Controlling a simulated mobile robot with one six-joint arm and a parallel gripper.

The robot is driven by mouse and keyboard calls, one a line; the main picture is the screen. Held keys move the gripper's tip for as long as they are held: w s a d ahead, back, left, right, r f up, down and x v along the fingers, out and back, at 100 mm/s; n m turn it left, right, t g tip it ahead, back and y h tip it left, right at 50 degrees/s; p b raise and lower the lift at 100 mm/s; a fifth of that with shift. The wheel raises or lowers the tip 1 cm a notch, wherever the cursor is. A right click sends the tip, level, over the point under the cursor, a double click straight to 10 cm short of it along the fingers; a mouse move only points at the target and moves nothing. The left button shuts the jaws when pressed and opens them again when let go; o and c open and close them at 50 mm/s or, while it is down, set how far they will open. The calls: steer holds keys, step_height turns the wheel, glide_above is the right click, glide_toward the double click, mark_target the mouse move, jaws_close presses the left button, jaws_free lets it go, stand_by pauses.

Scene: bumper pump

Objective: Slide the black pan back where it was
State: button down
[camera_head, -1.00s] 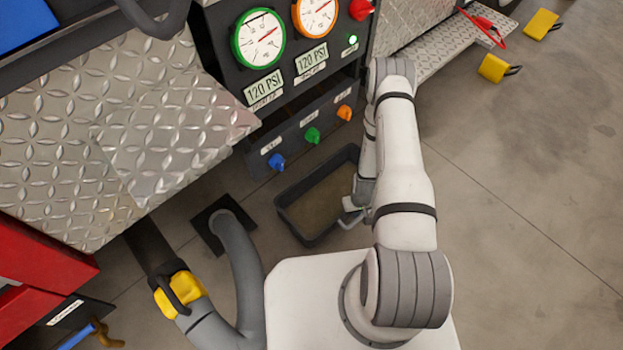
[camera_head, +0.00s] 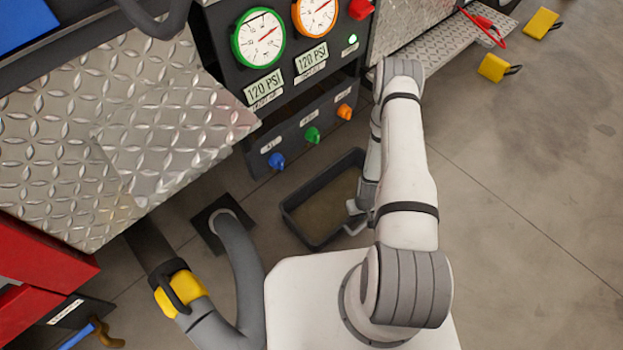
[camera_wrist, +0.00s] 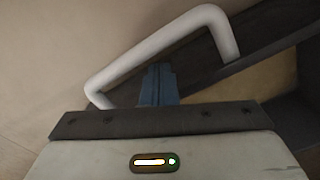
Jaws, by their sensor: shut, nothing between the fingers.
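The black pan (camera_head: 322,207) is a rectangular tray with a brownish bottom. It lies on the floor in front of the pump panel, left of my arm. A pale handle (camera_head: 356,229) sticks out from its near right side; in the wrist view it is a bent white bar (camera_wrist: 160,50) beside the pan's dark wall (camera_wrist: 262,38). My gripper's blue-grey fingers (camera_wrist: 158,84) are shut and empty. They appear within the handle's loop, between bar and pan; contact cannot be told. In the head view my gripper (camera_head: 354,207) is at the pan's right side, partly hidden by my arm.
The panel (camera_head: 305,135) with blue, green and orange knobs stands behind the pan. A thick grey hose (camera_head: 243,265) with a yellow coupling (camera_head: 180,292) lies to the left. Yellow chocks (camera_head: 497,67) are at upper right. The floor right of my arm is clear.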

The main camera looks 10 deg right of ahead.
step_height(320, 180, up, 10)
steer(key=p, duration=0.7)
stand_by(0.9)
steer(key=shift+w, duration=0.15)
stand_by(0.3)
steer(key=w+a+r+p, duration=0.1)
steer(key=w+r+p, duration=0.25)
steer(key=r, duration=1.15)
steer(key=w+a+r+t+p, duration=0.15)
steer(key=r+p, duration=0.25)
steer(key=r, duration=1.1)
steer(key=w+r+p, duration=0.3)
steer(key=r+p, duration=0.1)
steer(key=r, duration=1.1)
steer(key=s+a+r+p, duration=0.2)
steer(key=s+r+p, duration=0.2)
steer(key=r, duration=0.8)
steer(key=s+a+r+p, duration=0.2)
steer(key=s+r+p, duration=0.2)
steer(key=s+r, duration=0.4)
steer(key=s+a+r+m+t+p, duration=0.1)
steer(key=s+r+p, duration=0.3)
steer(key=r, duration=1.3)
steer(key=shift+s+a, duration=0.45)
steer(key=shift+s, duration=0.7)
